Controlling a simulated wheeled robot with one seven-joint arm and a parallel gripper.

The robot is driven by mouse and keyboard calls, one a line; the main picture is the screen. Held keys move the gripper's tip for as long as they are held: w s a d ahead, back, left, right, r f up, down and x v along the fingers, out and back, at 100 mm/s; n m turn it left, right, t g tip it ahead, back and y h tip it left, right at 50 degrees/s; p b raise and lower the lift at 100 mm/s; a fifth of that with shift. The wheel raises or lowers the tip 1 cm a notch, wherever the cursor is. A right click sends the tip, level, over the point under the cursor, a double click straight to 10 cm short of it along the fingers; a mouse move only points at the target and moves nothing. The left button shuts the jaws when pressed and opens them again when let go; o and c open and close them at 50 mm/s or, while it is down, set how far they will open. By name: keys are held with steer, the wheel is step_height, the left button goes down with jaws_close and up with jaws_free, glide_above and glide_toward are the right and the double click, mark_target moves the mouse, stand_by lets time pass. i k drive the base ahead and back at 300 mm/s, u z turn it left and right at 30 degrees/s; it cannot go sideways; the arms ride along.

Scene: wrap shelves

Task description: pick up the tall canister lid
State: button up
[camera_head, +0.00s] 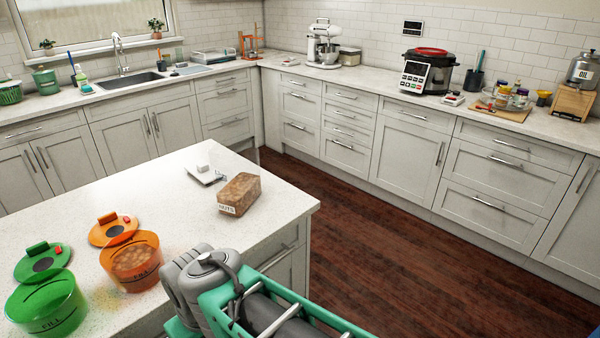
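A green round canister (47,308) marked FILL stands on the island counter at the lower left. A green lid (68,258) with a dark round centre and a raised green grip shows just behind it. An orange canister (134,264), also marked FILL, stands to its right with brown pieces showing inside. An orange lid (98,236) with a dark centre, a brown-orange grip and a small red part shows behind that one. I cannot tell which canister is the tall one, or whether the lids touch the canisters. My grey and teal arm shows at the bottom; its fingertips do not.
A brown block-shaped pack labelled NUTS (240,194) and a small white scale-like item (206,175) sit on the island counter (150,195). The counter between them and the canisters is clear. Dark wood floor (400,250) is open to the right, before the wall cabinets.

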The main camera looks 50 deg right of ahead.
mark_target(205, 178)
steer(key=z, duration=1.55)
steer(key=k, duration=0.75)
steer(key=u, duration=0.55)
steer(key=i, duration=1)
steer(key=z, duration=0.05)
